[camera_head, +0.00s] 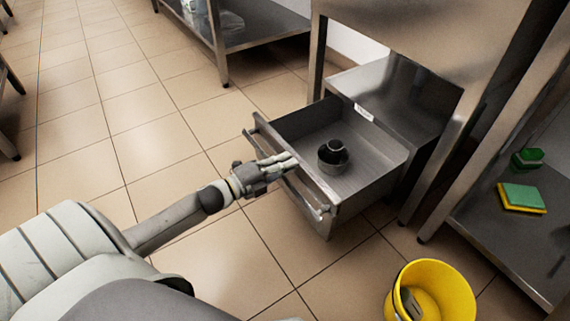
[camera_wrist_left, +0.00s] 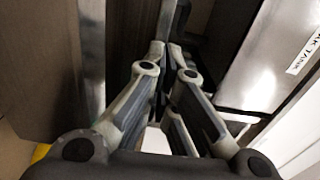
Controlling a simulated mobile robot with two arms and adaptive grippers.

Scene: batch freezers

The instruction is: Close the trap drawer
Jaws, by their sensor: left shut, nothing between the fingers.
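The trap drawer (camera_head: 372,180) is a metal drawer pulled out of a steel unit, standing well open. A dark round fitting (camera_head: 333,153) sits on its floor. A bar handle (camera_head: 290,180) runs along its front. My left gripper (camera_head: 290,160) is shut and empty at the drawer's front, over the handle and top edge; whether it touches them I cannot tell. In the left wrist view the fingers (camera_wrist_left: 170,70) are together, close to dark and metal surfaces. My right gripper is not in view.
A yellow bucket (camera_head: 455,290) stands on the floor right of the drawer. A low steel shelf at the right holds a green and yellow sponge (camera_head: 521,198). A steel table (camera_head: 262,35) stands behind. Tiled floor (camera_head: 110,130) is clear to the left.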

